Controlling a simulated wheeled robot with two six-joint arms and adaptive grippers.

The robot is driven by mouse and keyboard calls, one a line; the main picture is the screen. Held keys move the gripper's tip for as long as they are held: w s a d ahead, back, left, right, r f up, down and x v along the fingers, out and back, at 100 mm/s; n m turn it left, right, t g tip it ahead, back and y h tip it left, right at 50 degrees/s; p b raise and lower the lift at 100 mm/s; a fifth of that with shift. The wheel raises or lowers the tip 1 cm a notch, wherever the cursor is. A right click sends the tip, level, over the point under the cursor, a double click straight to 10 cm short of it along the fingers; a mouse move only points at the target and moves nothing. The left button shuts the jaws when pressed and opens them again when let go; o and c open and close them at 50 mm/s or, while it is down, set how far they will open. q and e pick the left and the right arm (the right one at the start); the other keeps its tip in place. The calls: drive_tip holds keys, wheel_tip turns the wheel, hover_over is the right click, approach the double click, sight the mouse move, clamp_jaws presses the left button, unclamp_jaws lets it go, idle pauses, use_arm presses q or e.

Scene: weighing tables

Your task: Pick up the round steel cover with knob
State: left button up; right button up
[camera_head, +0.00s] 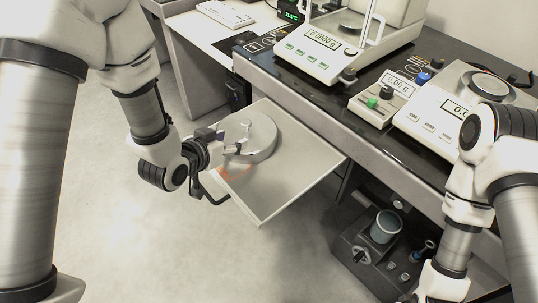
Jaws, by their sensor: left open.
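My left gripper (237,149) is at the left edge of the cover, close to the knob. Its fingers are open; I cannot tell whether they touch the knob. The gripper hides part of the cover's left side. My right arm comes in at the right, and its gripper is not visible.
Balances (325,52) and a small control box (384,98) stand on the dark bench above the shelf. A dark case (352,240) with a blue-grey cup (385,227) sits below, right of the shelf. An orange mark (232,173) shows on the shelf. Its front right part is bare.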

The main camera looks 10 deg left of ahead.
sight(245, 122)
use_arm(q)
drive_tip(key=b, duration=0.1)
drive_tip(key=w+t, duration=0.1)
drive_tip(key=w+r+b, duration=0.1)
drive_tip(key=shift+w+d+t+b, duration=0.15)
drive_tip(key=shift+d+t+b, duration=0.15)
drive_tip(key=shift+d, duration=0.05)
drive_tip(key=x, duration=0.7)
drive_tip(key=shift+w+a+b, duration=0.25)
drive_tip(key=shift+a+b, duration=0.05)
clamp_jaws()
use_arm(e)
wheel_tip(245, 122, down, 6)
drive_tip(key=shift+f, duration=0.15)
